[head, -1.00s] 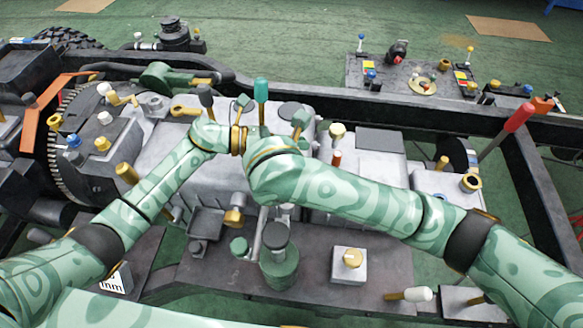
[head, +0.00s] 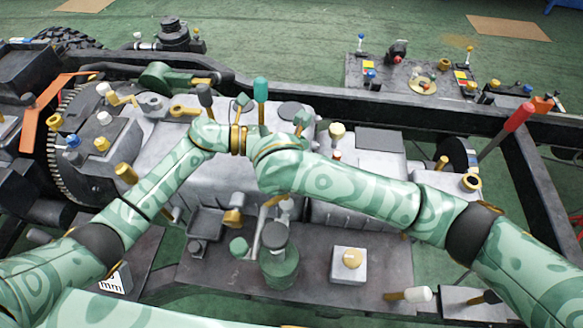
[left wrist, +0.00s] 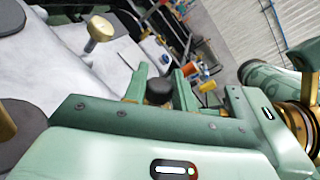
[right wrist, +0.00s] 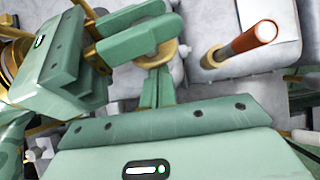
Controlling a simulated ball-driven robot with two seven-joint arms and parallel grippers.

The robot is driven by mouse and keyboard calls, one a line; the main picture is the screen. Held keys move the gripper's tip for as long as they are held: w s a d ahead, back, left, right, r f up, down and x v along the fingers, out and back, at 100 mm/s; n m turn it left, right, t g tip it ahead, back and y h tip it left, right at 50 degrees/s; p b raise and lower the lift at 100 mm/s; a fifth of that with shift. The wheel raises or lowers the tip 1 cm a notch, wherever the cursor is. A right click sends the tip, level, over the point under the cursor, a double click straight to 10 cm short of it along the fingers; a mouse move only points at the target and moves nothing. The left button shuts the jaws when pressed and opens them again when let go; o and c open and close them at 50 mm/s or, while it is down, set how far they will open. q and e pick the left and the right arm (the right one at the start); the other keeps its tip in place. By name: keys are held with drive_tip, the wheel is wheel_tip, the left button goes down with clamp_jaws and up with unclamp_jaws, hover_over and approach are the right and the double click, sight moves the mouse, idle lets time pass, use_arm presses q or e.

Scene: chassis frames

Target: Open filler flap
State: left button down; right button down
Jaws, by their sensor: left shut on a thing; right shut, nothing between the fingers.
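In the left wrist view the two green fingers of my left gripper (left wrist: 160,76) stand on either side of a dark round knob (left wrist: 160,91), and the gripper is shut on it. Its fingers also show in the right wrist view, at a gold-rimmed round part (right wrist: 155,58). My right gripper (right wrist: 156,74) is shut and empty, its fingertips close to that rim; I cannot tell whether they touch. In the head view my wrists meet over the grey engine housing (head: 165,150) and hide most of the fingers. I cannot tell for certain which part is the filler flap.
An orange-red handle on a gold base (right wrist: 250,38) stands close to the right gripper. A dark green cylinder (head: 279,265) stands in front. The black frame rail (head: 440,118) runs behind.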

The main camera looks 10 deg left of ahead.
use_arm(q)
drive_tip(key=c, duration=1.2)
unclamp_jaws()
drive_tip(key=shift+s, duration=0.1)
use_arm(e)
drive_tip(key=shift+w+r, duration=0.4)
drive_tip(key=shift+r, duration=0.05)
use_arm(q)
drive_tip(key=shift+o, duration=0.2)
drive_tip(key=shift+a, duration=0.1)
use_arm(e)
drive_tip(key=shift+s+f, duration=0.1)
use_arm(q)
drive_tip(key=shift+a, duration=0.1)
